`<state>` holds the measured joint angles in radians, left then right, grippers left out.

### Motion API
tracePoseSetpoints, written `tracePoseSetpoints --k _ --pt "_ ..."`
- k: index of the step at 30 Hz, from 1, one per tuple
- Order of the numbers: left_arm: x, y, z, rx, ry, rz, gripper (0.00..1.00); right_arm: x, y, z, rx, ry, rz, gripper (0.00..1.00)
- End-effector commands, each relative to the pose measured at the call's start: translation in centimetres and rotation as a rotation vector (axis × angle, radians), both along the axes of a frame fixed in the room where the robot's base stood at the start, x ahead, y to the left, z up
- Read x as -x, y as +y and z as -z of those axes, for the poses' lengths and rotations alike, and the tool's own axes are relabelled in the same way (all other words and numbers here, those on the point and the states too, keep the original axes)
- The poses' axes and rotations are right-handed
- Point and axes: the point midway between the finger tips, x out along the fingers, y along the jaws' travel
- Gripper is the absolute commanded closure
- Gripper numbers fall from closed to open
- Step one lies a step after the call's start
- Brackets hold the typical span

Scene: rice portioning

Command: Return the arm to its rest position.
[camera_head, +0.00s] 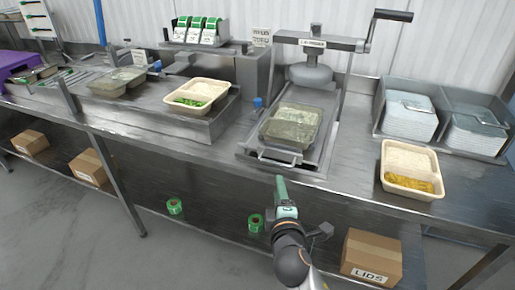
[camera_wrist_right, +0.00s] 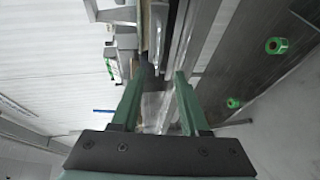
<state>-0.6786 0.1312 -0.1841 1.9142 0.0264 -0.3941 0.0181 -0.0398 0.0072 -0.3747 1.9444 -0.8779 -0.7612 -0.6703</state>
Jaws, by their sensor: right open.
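My right arm comes in from the bottom of the head view. Its green right gripper (camera_head: 284,196) is in front of the bench's front edge, below the press, and touches nothing that I can see. In the right wrist view the two green fingers (camera_wrist_right: 157,108) stand apart with nothing between them. My left gripper does not show in either view.
A steel bench (camera_head: 215,150) runs across. The press (camera_head: 311,72) holds a clear-covered tray (camera_head: 292,126). Lid bins (camera_head: 408,112) stand at right. A LIDS box (camera_head: 371,257) and green rolls (camera_head: 255,223) are below.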

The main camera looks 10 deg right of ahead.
Motion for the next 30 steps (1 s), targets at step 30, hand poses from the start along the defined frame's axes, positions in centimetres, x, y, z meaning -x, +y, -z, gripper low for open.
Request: tracePoseSetpoints --k 30 --pt "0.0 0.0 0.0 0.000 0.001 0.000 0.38 23.1 -0.2 23.8 -1.380 0.467 0.345 0.55"
